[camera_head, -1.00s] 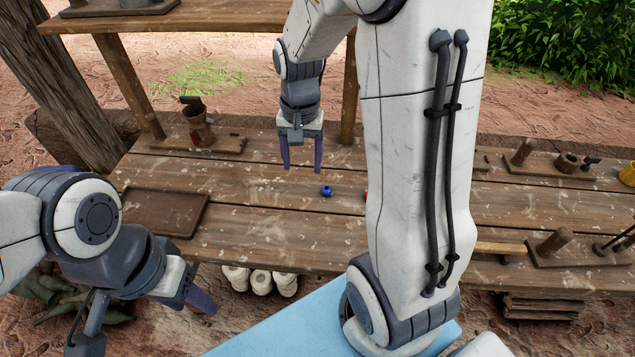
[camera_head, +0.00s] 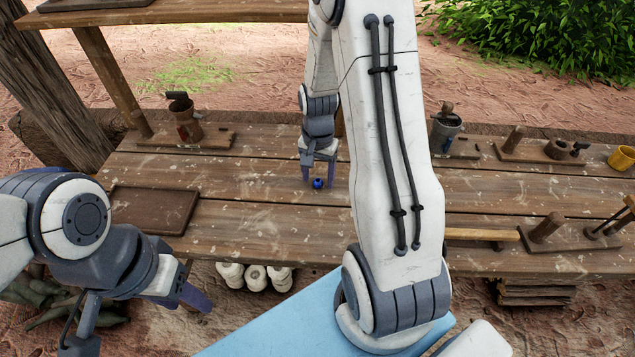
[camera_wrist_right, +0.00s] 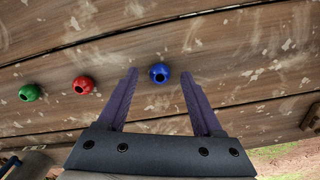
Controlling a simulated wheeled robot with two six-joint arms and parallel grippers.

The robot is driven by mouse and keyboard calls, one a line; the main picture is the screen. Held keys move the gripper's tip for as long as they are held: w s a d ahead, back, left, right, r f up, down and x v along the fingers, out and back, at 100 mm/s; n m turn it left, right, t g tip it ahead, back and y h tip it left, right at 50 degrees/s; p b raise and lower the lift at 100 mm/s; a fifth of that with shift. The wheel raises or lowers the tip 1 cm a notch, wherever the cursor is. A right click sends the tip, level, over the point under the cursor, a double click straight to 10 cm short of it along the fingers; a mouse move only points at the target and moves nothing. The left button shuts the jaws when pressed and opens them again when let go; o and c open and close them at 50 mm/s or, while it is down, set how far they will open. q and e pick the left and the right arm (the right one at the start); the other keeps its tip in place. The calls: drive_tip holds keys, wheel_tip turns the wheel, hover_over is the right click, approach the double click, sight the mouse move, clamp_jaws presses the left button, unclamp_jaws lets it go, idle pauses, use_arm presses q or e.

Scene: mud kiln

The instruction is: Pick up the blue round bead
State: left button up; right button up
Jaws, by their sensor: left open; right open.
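The blue round bead (camera_head: 318,184) sits on the wooden table. In the head view it lies between the fingers of my right gripper (camera_head: 319,178), which points down. In the right wrist view the bead (camera_wrist_right: 159,73) is near the tips of the open right gripper (camera_wrist_right: 158,82), between the two purple fingers, with gaps on both sides. My left gripper (camera_head: 185,299) is open and empty in front of the table at the lower left.
In the right wrist view a red bead (camera_wrist_right: 83,85) and a green bead (camera_wrist_right: 30,92) lie left of the blue one; my right arm hides them in the head view. A brown tray (camera_head: 150,210) lies on the left of the table (camera_head: 260,220). A yellow cup (camera_head: 621,158) stands far right.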

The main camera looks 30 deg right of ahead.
drive_tip(key=shift+f, duration=0.4)
clamp_jaws()
drive_tip(key=shift+r, duration=0.15)
